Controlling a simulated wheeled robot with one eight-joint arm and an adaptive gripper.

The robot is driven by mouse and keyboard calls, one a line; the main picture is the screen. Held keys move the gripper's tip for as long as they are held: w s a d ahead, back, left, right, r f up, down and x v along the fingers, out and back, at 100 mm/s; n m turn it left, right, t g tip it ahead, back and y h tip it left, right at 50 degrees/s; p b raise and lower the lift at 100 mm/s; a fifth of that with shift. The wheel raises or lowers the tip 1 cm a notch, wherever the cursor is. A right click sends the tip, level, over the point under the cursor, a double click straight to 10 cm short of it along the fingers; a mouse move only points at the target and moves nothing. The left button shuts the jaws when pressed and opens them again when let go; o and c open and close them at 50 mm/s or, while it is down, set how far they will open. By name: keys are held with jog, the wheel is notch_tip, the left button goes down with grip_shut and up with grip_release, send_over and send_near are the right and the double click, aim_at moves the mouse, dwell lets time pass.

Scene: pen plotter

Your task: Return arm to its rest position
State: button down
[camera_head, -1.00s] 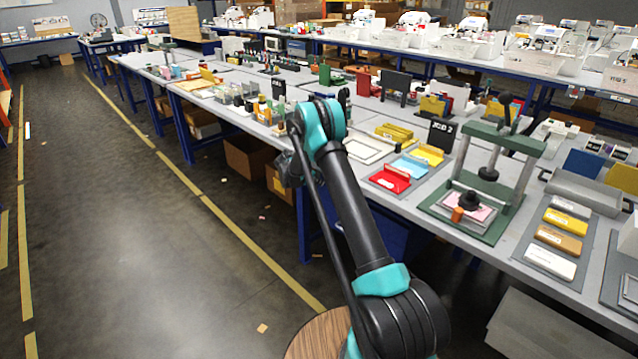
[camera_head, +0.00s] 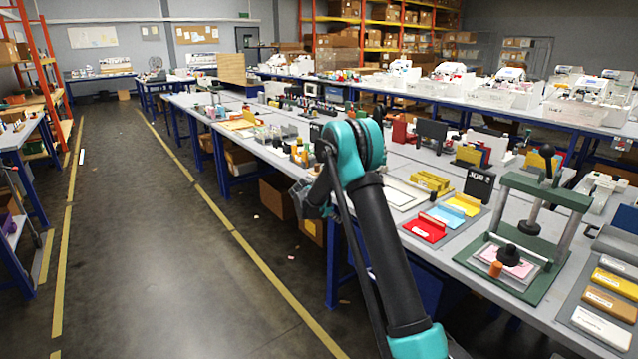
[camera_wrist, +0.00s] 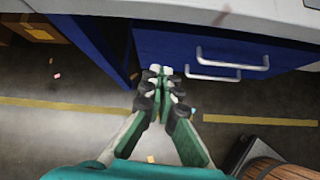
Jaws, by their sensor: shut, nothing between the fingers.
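My arm, black with teal joints, stands folded in front of the workbench in the head view. My gripper (camera_wrist: 160,78) shows in the wrist view, with its fingertips together and nothing between them. It points toward the floor beside the bench, in front of the blue drawer unit (camera_wrist: 215,50). In the head view the gripper (camera_head: 304,200) is partly hidden behind my arm, near the bench's front edge.
The workbench (camera_head: 455,255) runs along the right, holding a green press (camera_head: 525,240), a red tray (camera_head: 424,230) and a black JOB 2 sign (camera_head: 479,185). The floor aisle (camera_head: 170,270) on the left is clear. A cardboard box (camera_head: 277,196) sits under the bench.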

jog(key=s+d+r+m+y, duration=0.1)
jog(key=s+d+r+m, duration=0.2)
jog(key=s, duration=0.4)
jog(key=s+d+r+m+g+y, duration=0.1)
jog(key=s+d+r+m, duration=0.2)
jog(key=s, duration=0.5)
jog(key=s+d+r+m+y, duration=0.1)
jog(key=s+r+m, duration=0.35)
jog(key=s, duration=0.25)
jog(key=s+f+m+y, duration=0.2)
jog(key=s+m, duration=0.4)
jog(key=s, duration=0.7)
jog(key=s+f+m+y, duration=0.2)
jog(key=s+m, duration=0.5)
jog(key=s, duration=0.7)
jog(key=shift+s+a+f, duration=0.2)
jog(key=shift+s+f, duration=0.05)
